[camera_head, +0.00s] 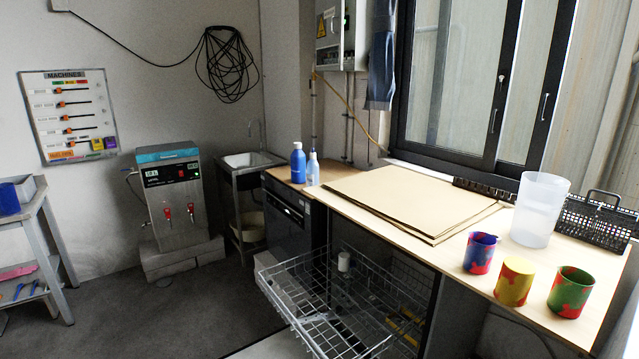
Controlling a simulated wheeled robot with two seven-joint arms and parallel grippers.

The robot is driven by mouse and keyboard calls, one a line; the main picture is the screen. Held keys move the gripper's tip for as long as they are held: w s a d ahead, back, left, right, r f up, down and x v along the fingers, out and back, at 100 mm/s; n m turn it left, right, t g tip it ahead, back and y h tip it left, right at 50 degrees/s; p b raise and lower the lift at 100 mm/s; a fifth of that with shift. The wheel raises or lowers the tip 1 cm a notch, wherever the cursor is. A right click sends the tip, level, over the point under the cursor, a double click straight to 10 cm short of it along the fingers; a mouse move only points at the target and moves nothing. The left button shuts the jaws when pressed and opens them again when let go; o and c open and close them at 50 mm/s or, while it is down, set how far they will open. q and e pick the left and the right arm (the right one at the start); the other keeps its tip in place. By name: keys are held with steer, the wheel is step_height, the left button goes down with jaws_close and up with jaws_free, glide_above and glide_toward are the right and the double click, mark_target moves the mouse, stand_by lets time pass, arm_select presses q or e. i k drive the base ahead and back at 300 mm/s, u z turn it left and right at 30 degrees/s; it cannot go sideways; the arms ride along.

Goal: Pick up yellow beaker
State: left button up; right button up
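The yellow beaker (513,284) has red patches and stands upright near the front edge of the wooden counter. It is the middle one of three beakers. A blue and red beaker (480,254) stands to its left, and a green and red beaker (570,293) stands to its right. The beakers stand apart from each other. Neither of my grippers shows in the head view.
A tall translucent pitcher (538,210) stands behind the beakers, beside a black basket (598,221). Cardboard sheets (410,198) cover the counter's left part. An open wire rack (325,310) juts out below the counter.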

mark_target(515, 280)
steer(key=u, duration=1.75)
steer(key=k, duration=1.1)
steer(key=z, duration=1.2)
steer(key=i, duration=0.5)
steer(key=u, duration=0.05)
